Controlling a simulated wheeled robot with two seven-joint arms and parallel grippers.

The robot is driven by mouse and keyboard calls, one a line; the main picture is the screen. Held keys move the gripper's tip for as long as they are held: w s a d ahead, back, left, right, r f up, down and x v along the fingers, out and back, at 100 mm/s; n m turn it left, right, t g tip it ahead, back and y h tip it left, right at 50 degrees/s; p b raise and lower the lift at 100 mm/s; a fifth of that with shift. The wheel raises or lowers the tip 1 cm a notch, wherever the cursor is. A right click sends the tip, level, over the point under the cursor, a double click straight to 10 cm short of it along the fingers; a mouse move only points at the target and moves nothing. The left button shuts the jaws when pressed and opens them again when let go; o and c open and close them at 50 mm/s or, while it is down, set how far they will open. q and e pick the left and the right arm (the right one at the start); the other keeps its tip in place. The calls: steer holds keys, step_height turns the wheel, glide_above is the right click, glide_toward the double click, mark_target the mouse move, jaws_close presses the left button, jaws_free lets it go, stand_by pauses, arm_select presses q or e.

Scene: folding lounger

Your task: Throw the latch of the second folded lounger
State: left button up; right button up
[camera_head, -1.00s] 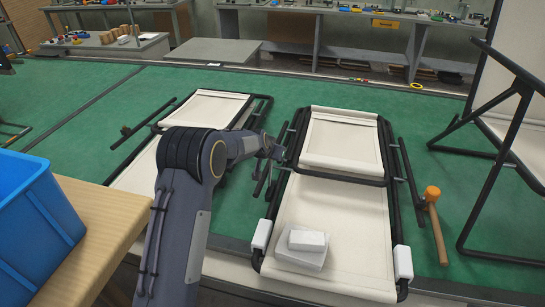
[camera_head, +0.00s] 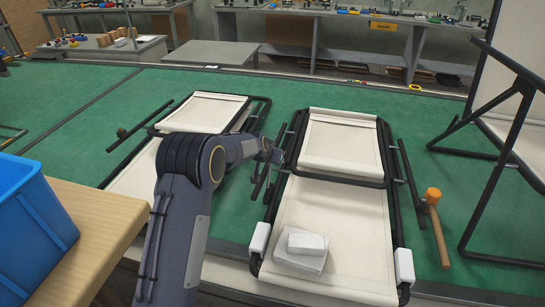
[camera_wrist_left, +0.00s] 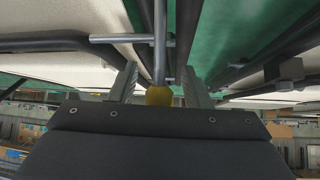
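Two folded loungers with cream fabric and black tube frames lie side by side on the green floor. The left one (camera_head: 213,108) is partly covered by my left arm. The right one (camera_head: 340,145) lies near the middle of the head view. My left gripper (camera_head: 272,150) is at this lounger's left frame side, small and partly hidden there. In the left wrist view, its two fingers (camera_wrist_left: 158,85) stand apart on either side of a thin metal rod with a yellow end (camera_wrist_left: 158,96). Gaps show between fingers and rod. My right gripper is not in view.
White blocks (camera_head: 306,243) lie on the right lounger. An orange-headed mallet (camera_head: 439,232) lies to its right, near an upright black-framed lounger (camera_head: 508,145). A blue bin (camera_head: 30,225) stands on a wooden table (camera_head: 95,222) at front left. Benches (camera_head: 345,22) line the back.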

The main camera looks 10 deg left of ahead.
arm_select(q)
steer(key=shift+r, duration=0.35)
steer(key=shift+s+r, duration=0.3)
steer(key=b+v, duration=0.1)
steer(key=v, duration=0.5)
steer(key=shift+s+r, duration=0.15)
steer(key=shift+s, duration=0.3)
steer(key=shift+a, duration=0.1)
